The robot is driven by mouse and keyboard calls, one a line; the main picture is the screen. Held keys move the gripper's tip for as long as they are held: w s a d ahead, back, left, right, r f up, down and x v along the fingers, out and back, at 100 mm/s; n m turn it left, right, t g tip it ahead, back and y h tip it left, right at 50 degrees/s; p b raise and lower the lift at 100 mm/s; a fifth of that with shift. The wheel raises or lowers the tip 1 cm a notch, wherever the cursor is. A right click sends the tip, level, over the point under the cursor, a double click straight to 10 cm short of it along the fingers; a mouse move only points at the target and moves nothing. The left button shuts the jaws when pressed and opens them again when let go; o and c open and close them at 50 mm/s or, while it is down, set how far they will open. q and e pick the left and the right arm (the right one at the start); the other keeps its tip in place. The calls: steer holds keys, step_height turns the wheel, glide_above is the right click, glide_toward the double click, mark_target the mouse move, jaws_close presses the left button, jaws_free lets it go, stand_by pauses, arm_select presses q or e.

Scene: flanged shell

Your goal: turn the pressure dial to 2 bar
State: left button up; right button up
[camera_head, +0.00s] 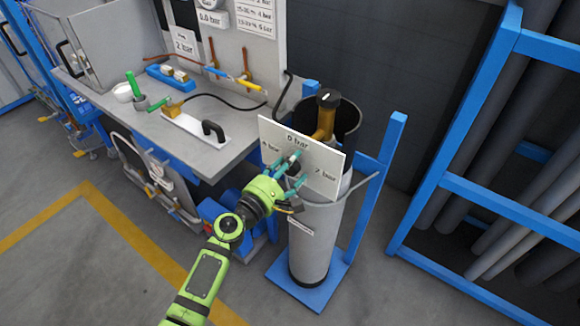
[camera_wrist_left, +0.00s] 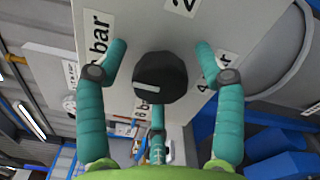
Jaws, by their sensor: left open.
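The pressure dial (camera_wrist_left: 160,78) is a round dark knob with a short white mark on the left part of its face, in the left wrist view. My left gripper (camera_head: 288,166) is in front of the panel. In the wrist view its teal fingers (camera_wrist_left: 161,48) stand left, right and below the dial, open, with visible gaps at the sides. In the head view I cannot make out the dial behind the fingers. My right gripper is not in view.
The panel is at a grey cylinder (camera_head: 312,250) on a blue stand (camera_head: 309,289). A workbench (camera_head: 206,152) with tools and a black-handled plate stands at left. A blue rack (camera_head: 480,190) with grey pipes is at right. Yellow-lined floor is open in front.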

arm_select(q)
steer(key=c, duration=1.1)
steer(key=shift+c, duration=0.3)
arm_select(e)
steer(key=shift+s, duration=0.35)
